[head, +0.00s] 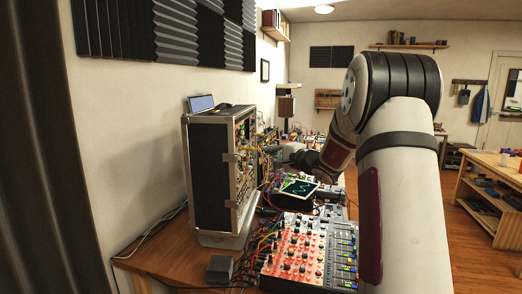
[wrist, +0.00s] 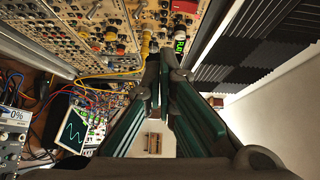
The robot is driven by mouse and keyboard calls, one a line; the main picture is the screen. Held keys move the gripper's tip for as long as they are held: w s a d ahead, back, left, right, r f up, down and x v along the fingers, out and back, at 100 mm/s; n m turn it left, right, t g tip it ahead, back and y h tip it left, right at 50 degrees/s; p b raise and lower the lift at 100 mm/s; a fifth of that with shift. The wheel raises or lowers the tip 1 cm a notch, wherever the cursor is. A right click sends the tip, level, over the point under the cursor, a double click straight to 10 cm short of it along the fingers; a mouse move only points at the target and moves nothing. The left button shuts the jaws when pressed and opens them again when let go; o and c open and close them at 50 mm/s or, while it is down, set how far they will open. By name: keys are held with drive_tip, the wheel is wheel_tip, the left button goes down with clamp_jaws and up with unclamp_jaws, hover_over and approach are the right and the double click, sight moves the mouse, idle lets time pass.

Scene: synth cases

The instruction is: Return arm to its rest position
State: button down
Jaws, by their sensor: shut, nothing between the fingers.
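My gripper (wrist: 159,82) is shut and empty in the wrist view, its two dark green fingers meeting at the tips. The fingertips point toward the panel of a modular synth case (wrist: 120,30), close to its cables; I cannot tell whether they touch it. In the head view my white arm reaches forward over the right side of the desk and bends left toward the case (head: 212,170). My gripper is small there, beside the case's panel and its patch cables.
A red-and-grey mixer (head: 305,250) sits on the wooden desk (head: 165,255). A screen with a green trace (head: 298,188) stands behind it. Several loose cables hang by the case. A wall with foam panels (head: 165,30) is at left. A wooden shelf unit (head: 490,175) stands right, across open floor.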

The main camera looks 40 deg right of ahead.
drive_tip(key=shift+s, duration=0.8)
drive_tip(key=shift+a, duration=0.1)
drive_tip(key=s+a+r+n+g+y, duration=0.1)
drive_tip(key=s+a+n+g+y, duration=0.2)
drive_tip(key=a, duration=0.8)
drive_tip(key=s+a+r+n+g+y, duration=0.2)
drive_tip(key=a+n+y, duration=0.15)
drive_tip(key=a, duration=0.75)
drive_tip(key=s+a+f+n+g, duration=0.2)
drive_tip(key=s+a+n+g, duration=0.3)
drive_tip(key=s+a, duration=0.7)
drive_tip(key=s+f+n+g+h, duration=0.1)
drive_tip(key=s+f+n+h, duration=0.1)
drive_tip(key=s, duration=0.9)
drive_tip(key=s+d+f+n+g+h, duration=0.1)
drive_tip(key=s+f+n+h, duration=0.2)
drive_tip(key=s, duration=0.8)
drive_tip(key=shift+d+f+n+g+h, duration=0.2)
drive_tip(key=shift+f+n+g+h, duration=0.15)
drive_tip(key=shift+f+h, duration=0.6)
